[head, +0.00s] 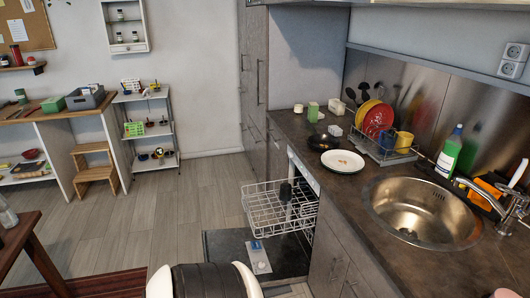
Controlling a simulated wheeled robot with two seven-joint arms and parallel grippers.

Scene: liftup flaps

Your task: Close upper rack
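The upper rack (278,209) is a white wire basket pulled well out of the dishwasher, which is built in under the dark counter. A dark upright part (286,191) shows in the rack; I cannot tell what it is. The dishwasher door (225,246) is folded down flat below the rack, with a pale panel with a blue mark (258,256) on its inner face. The dishwasher's interior is mostly hidden by the counter and the rack. Neither of my grippers is in view.
The counter (330,204) carries a white plate (343,161), a dark pan (323,142), a dish rack with colored plates (376,119), and a round sink (424,212). A wooden table (18,236) stands at the lower left. The wood floor (167,212) left of the door is clear.

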